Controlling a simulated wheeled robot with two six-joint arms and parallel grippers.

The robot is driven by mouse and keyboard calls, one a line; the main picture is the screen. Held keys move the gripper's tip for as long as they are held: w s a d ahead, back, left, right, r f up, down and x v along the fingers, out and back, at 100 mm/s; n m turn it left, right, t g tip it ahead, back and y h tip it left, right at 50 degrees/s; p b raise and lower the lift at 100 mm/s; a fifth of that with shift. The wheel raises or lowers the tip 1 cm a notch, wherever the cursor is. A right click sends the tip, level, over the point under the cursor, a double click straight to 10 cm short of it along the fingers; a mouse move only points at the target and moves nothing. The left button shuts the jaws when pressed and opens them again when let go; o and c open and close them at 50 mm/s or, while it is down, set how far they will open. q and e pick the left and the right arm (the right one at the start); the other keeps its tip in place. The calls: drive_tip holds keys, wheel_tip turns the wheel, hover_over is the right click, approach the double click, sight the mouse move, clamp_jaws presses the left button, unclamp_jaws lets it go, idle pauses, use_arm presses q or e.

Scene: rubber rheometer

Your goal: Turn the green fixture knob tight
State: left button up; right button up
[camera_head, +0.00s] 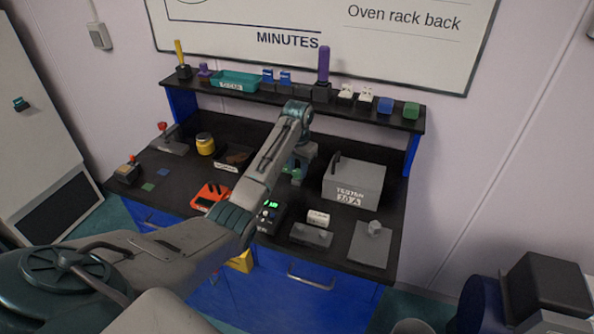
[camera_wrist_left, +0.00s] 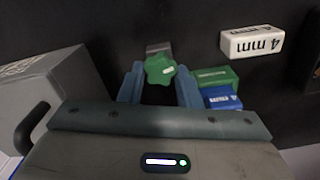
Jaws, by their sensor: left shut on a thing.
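The green fixture knob (camera_wrist_left: 160,69) is star-shaped and shows in the left wrist view between the two blue-grey fingers of my left gripper (camera_wrist_left: 159,78). The fingers are shut on it from both sides. A grey piece shows just behind the knob; most of the fixture below is hidden. In the head view my left arm reaches over the bench and my left gripper (camera_head: 300,168) points down beside the grey tester box; the knob there is largely hidden by the arm. My right gripper is not in view.
The grey tester box (camera_head: 354,182) stands close to the right of my gripper. Green (camera_wrist_left: 216,77) and blue (camera_wrist_left: 222,98) blocks lie beside the fingers. A white 4 mm block (camera_head: 317,218) sits on the black bench. A shelf (camera_head: 225,90) with several items runs behind.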

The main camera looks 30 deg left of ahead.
use_arm(q)
drive_tip(key=shift+w+d, duration=0.1)
drive_tip(key=m, duration=0.4)
drive_tip(key=shift+m, duration=0.3)
drive_tip(key=m, duration=0.4)
drive_tip(key=shift+d+m, duration=0.1)
drive_tip(key=shift+m, duration=0.2)
drive_tip(key=o, duration=0.8)
drive_tip(key=shift+o, duration=0.2)
drive_tip(key=shift+d, duration=0.1)
